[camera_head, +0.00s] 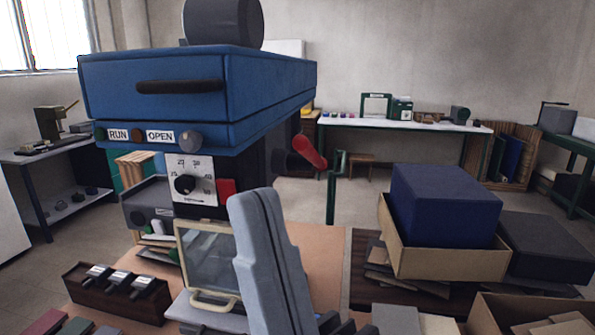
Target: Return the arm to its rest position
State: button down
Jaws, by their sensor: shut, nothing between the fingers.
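A grey-blue arm link (268,262), which looks like mine, stands upright and slightly tilted at the lower middle. It covers part of the blue press (155,105) and the right edge of its cream-framed clear guard (210,260). I cannot make out my gripper or its fingertips in this view. Nothing visible shows the arm holding anything.
The press has a dial (192,182) and a red-tipped lever (308,152). A rack of metal pieces (115,292) stands left of the guard. At right, a cardboard box (445,262) holds a dark blue block (443,207). Small blocks crowd the bottom edge.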

jog(key=d+f+m+g+h, duration=0.1)
jog(key=d+f+m+h, duration=0.1)
jog(key=d+f+h, duration=0.45)
jog(key=d+f+m+g+h, duration=0.1)
jog(key=d+f+m+h, duration=0.15)
jog(key=f, duration=0.75)
jog(key=d+f+m+g+h, duration=0.1)
jog(key=d+f+m+h, duration=0.15)
jog(key=f+h, duration=0.4)
jog(key=s+d+f+g+h, duration=0.1)
jog(key=s+d+f+g, duration=0.2)
jog(key=s+f, duration=0.6)
jog(key=s+d+f+g+h, duration=0.2)
jog(key=s+d+f+g, duration=0.2)
jog(key=s+d+f, duration=0.4)
jog(key=shift+s+f+n+g, duration=0.3)
jog(key=shift+s+f, duration=0.2)
jog(key=shift+s, duration=0.25)
